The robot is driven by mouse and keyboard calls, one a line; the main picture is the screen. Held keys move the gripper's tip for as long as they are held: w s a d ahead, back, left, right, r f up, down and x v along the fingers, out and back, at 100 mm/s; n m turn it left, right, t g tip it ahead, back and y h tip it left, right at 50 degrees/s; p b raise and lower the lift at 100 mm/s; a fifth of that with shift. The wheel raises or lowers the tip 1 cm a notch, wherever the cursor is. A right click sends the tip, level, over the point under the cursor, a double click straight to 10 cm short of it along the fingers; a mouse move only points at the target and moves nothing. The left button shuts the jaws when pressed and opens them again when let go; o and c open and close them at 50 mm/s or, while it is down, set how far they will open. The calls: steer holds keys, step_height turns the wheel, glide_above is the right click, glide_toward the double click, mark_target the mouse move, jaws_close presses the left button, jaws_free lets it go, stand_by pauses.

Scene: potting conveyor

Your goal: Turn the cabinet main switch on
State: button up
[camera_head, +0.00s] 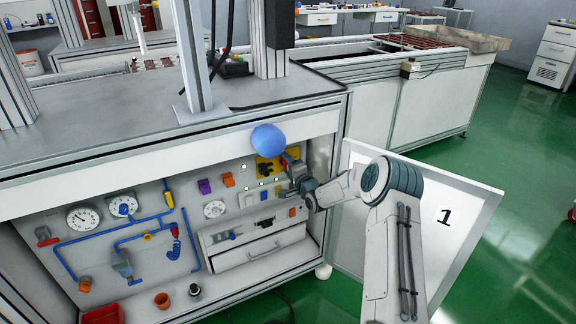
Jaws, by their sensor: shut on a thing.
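The open cabinet (140,190) under the bench shows a panel of gauges, pipes and switches. The main switch's yellow plate (262,161) is at the upper right of this panel, with a dark knob on it. My gripper (279,168) reaches in from the right, its jaws at the plate, and is shut on the switch knob. The fingers and wrist partly cover the knob and plate, so the knob's exact angle is hard to tell.
A blue ball (268,140) shows in front of the bench edge just above the switch. The open cabinet door (465,215), marked 1, stands right of and behind my arm. A white drawer (262,250) is below the switches. Green floor (530,130) is clear at right.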

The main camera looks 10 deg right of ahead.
steer(key=shift+m, duration=0.6)
steer(key=shift+a, duration=0.1)
steer(key=o, duration=0.7)
steer(key=p+v, duration=0.3)
steer(key=v, duration=1.1)
steer(key=shift+p, duration=0.3)
